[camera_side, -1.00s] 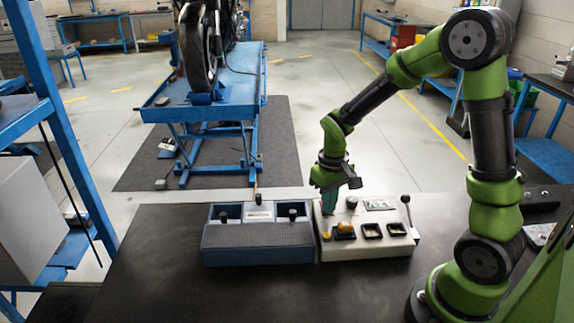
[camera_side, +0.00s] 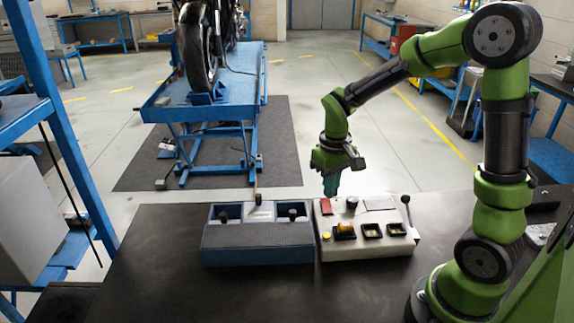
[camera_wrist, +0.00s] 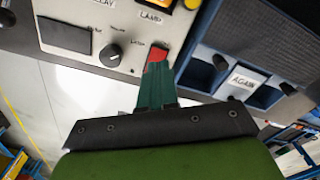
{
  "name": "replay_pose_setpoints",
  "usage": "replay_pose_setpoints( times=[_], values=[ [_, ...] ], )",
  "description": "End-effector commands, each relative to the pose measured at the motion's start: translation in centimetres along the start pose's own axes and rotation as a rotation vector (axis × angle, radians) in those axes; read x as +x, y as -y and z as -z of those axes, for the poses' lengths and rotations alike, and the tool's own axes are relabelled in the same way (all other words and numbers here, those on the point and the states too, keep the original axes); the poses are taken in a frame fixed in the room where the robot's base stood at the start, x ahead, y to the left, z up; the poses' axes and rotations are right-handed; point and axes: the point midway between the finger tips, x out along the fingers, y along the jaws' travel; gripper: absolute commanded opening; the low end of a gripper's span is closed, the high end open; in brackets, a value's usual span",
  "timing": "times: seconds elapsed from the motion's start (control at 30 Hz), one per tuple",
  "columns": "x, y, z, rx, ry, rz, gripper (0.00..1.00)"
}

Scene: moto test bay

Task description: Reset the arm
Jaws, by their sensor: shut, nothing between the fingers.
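My gripper (camera_side: 331,186) is shut and empty. It hangs pointing down above the back left part of the light control box (camera_side: 385,245), apart from it in the side view. A red switch (camera_side: 326,207) sits on that box just below and left of the fingertips. In the wrist view the green fingers (camera_wrist: 155,88) are together, with the red switch (camera_wrist: 156,56) showing just past their tips. Part of the switch is hidden by the fingers.
A blue box (camera_side: 258,243) with black knobs stands directly left. The bench front (camera_side: 210,295) is clear.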

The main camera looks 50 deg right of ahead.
Motion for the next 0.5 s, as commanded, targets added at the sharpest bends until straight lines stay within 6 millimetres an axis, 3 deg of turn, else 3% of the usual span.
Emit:
replay_pose_setpoints(
  times=[0.2,0.5],
  values=[
    [-1.8,0.0,0.0,-0.001,-0.001,0.000,0.00],
    [-2.0,0.0,0.0,-0.001,0.001,0.000,0.00]
  ],
)
